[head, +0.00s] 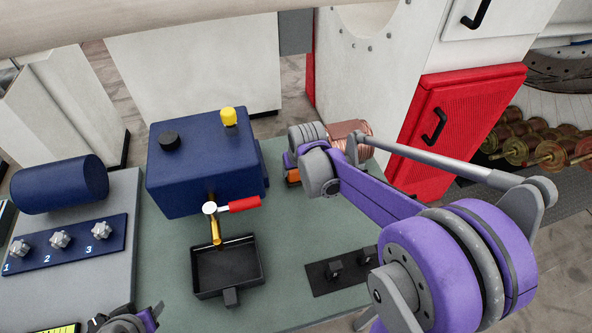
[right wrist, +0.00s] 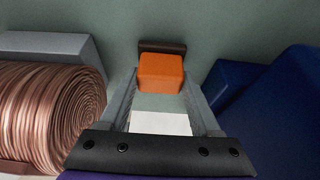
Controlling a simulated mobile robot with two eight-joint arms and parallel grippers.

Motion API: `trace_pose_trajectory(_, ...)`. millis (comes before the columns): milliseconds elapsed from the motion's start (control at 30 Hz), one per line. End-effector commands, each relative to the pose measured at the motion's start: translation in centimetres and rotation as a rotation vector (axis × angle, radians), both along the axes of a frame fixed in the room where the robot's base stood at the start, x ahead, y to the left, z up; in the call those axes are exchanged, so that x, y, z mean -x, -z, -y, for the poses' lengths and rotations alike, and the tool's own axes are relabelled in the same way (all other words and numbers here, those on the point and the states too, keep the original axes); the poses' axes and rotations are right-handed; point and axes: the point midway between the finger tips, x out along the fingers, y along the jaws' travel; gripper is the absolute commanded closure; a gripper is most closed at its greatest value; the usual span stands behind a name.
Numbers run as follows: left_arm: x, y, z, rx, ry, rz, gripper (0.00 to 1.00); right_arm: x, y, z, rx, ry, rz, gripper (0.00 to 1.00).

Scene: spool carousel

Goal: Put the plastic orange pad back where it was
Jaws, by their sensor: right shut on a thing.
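The orange pad (right wrist: 161,72) is a small orange block seen in the right wrist view. My right gripper (right wrist: 161,84) is shut on it, one finger on each side. A dark brown bar (right wrist: 162,46) lies just beyond the pad; I cannot tell whether they touch. In the head view a bit of the orange pad (head: 292,175) shows under my right wrist, over the green tabletop (head: 290,235) beside the blue box. The arm hides most of the gripper there. My left gripper (head: 150,316) is partly in view at the bottom edge; its opening is unclear.
A copper wire spool (head: 350,131) stands right of the pad in the head view. The blue box (head: 200,160) with a red-handled tap (head: 244,204) is to the left. A black tray (head: 228,268) and black plate (head: 338,275) lie nearer. Green tabletop between them is clear.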

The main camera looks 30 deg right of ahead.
Motion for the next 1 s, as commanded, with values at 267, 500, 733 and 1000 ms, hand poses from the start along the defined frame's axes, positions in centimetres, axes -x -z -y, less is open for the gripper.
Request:
trace_pose_trajectory(267,0.0,0.0,0.0,0.000,0.000,0.000,0.50,0.0,0.3,0.0,0.000,0.000,0.000,0.88)
trace_pose_trajectory(500,0.2,0.3,0.0,0.000,0.000,-0.003,0.50,0.0,0.6,0.0,0.000,0.000,0.000,0.19)
trace_pose_trajectory(733,0.1,0.3,0.0,0.000,0.000,-0.003,0.50,0.0,0.6,0.0,0.000,0.000,0.000,0.06)
trace_pose_trajectory(1000,-0.1,-0.2,0.0,0.000,0.000,0.002,0.50,0.3,-0.5,-0.1,0.000,0.000,0.001,0.06)
